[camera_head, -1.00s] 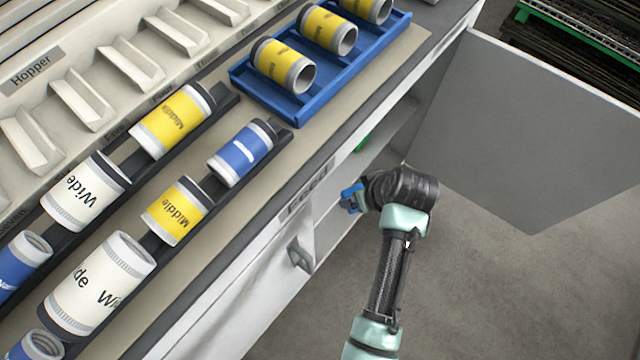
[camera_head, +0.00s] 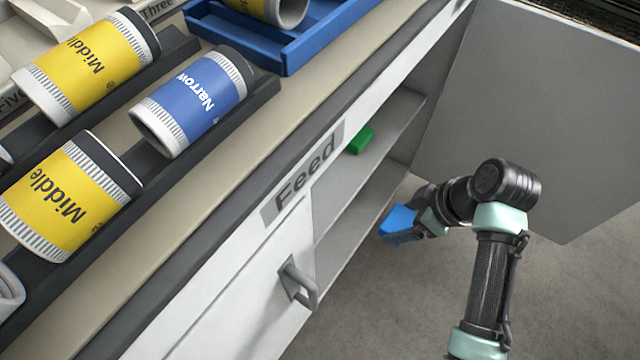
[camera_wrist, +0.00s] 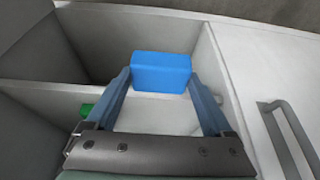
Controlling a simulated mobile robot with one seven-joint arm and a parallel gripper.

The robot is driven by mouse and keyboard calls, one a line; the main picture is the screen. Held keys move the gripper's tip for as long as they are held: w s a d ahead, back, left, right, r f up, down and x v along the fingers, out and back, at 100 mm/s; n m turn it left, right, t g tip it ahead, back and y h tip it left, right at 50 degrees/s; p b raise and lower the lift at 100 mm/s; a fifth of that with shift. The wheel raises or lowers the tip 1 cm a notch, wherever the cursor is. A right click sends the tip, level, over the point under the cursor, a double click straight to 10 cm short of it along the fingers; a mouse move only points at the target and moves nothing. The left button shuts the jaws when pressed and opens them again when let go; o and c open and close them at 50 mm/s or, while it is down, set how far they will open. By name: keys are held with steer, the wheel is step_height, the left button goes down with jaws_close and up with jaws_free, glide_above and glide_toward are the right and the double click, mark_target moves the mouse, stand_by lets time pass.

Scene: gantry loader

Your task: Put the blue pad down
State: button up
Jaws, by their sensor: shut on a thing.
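The blue pad (camera_head: 397,218) is in my gripper (camera_head: 392,232), in front of the open cupboard below the counter. In the wrist view the blue pad (camera_wrist: 161,72) is a plain block between the two fingertips of my gripper (camera_wrist: 160,80). The fingers touch it on both sides. Behind it in that view are the cupboard's pale shelves and inner walls. In the head view part of the pad is hidden by the gripper.
A green block (camera_head: 360,140) lies on the upper shelf (camera_head: 385,130). The open door (camera_head: 550,120) stands to the right. A closed door with a handle (camera_head: 298,282) is at the left. Labelled rolls (camera_head: 68,195) and a blue tray (camera_head: 285,60) are on the counter. The rest of the upper shelf looks clear.

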steer(key=b, duration=0.4)
glide_above(318, 182)
steer(key=s+d, duration=0.3)
steer(key=d, duration=0.1)
steer(key=shift+w+a+f+b, duration=0.25)
steer(key=shift+w+a+b, duration=0.15)
steer(key=shift+w+a, duration=0.25)
steer(key=shift+w+a+f+b, duration=0.25)
steer(key=shift+w+a+b, duration=0.15)
steer(key=shift+a, duration=0.4)
steer(key=shift+f, duration=0.15)
steer(key=o, duration=0.9)
steer(key=shift+f+b, duration=0.15)
steer(key=shift+b, duration=0.2)
